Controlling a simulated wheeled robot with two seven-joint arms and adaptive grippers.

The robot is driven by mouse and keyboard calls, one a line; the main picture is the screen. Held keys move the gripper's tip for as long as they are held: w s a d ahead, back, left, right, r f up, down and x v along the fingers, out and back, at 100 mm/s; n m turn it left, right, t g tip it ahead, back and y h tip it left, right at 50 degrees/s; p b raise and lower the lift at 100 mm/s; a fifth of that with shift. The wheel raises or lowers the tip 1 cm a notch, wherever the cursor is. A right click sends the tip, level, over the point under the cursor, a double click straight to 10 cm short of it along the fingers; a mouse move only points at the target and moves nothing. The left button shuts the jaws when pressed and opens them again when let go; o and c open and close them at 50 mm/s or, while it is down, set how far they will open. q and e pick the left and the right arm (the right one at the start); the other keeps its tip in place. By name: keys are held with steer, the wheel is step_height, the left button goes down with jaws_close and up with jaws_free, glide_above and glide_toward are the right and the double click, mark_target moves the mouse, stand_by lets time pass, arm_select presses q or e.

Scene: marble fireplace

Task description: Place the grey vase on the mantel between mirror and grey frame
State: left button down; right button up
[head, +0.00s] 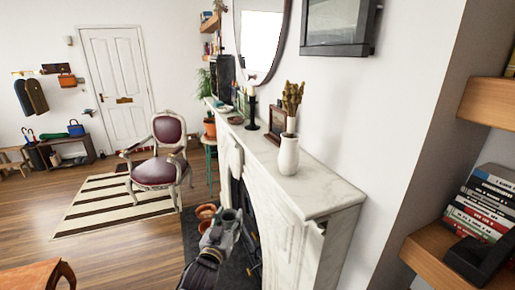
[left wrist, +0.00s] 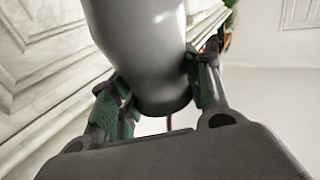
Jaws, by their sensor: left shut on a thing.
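My left gripper (head: 226,226) is low in front of the fireplace, below the level of the mantel (head: 322,190). In the left wrist view its fingers (left wrist: 165,95) are shut on the sides of the smooth grey vase (left wrist: 145,50), whose upper part runs out of the picture. In the head view the vase is small and partly merged with the gripper. The round dark-rimmed mirror (head: 262,35) hangs on the wall above the mantel. A dark grey frame (head: 338,25) hangs to its right. My right gripper is not in view.
On the mantel stand a white vase (head: 289,157), dried stems (head: 292,97), a small dark picture frame (head: 278,121) and a black candlestick (head: 252,112). The mantel's near end is bare. Terracotta pots (head: 206,212) sit by the hearth. A chair (head: 160,160) stands beyond.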

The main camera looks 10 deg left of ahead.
arm_select(q)
steer(key=w+a+r+h+b, duration=0.1)
steer(key=w+r+b, duration=0.1)
steer(key=r, duration=2.3)
steer(key=w+a+r+b, duration=0.1)
steer(key=w+r+b, duration=0.15)
steer(key=r, duration=2.35)
steer(key=w+d+f+m+h, duration=0.1)
steer(key=w+f, duration=0.4)
steer(key=f, duration=0.3)
steer(key=w+d+f+m+h, duration=0.1)
steer(key=w+f, duration=0.3)
steer(key=f, duration=0.5)
steer(key=shift+w+d, duration=0.3)
steer(key=shift+w, duration=0.1)
